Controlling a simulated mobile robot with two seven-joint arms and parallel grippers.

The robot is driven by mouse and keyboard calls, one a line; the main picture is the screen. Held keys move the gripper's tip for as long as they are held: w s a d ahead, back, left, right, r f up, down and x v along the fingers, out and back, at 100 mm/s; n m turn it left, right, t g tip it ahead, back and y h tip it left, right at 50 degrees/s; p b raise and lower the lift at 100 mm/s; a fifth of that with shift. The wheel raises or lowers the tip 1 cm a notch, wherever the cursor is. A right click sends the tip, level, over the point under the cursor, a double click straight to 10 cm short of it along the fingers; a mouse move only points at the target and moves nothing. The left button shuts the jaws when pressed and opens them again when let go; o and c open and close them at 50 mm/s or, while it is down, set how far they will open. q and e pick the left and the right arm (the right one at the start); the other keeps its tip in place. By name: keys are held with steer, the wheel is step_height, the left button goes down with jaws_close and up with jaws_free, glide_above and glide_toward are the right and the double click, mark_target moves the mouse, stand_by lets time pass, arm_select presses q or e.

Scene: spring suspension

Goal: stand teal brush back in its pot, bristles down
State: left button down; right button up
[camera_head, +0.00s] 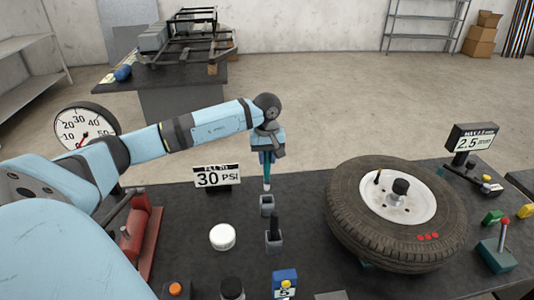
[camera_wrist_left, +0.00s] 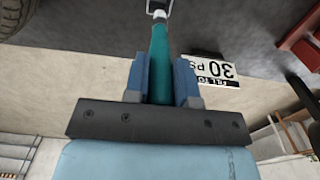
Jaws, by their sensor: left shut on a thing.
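The teal brush (camera_head: 267,172) hangs roughly upright, bristles down, its pale tip just above a small grey pot (camera_head: 266,205). My left gripper (camera_head: 267,154) is shut on its handle. In the left wrist view the teal handle (camera_wrist_left: 159,50) lies between the two blue fingers of my left gripper (camera_wrist_left: 160,80). The grey pot's opening looks empty in the head view. My right gripper is out of view.
A large tyre (camera_head: 345,210) lies to the right of the pots. A white-lidded tin (camera_head: 222,237) stands to the left of them.

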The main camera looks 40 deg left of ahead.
mark_target(267, 179)
arm_select(q)
steer(key=shift+f+b, duration=0.45)
steer(key=shift+f, duration=1.05)
steer(key=shift+f+b, duration=2.1)
steer(key=shift+f, duration=0.55)
steer(key=c, duration=0.9)
jaws_free()
steer(key=shift+o, duration=0.2)
steer(key=shift+r, duration=0.15)
step_height(267, 179, up, 14)
steer(key=shift+f+b, duration=0.2)
steer(key=shift+b, duration=0.5)
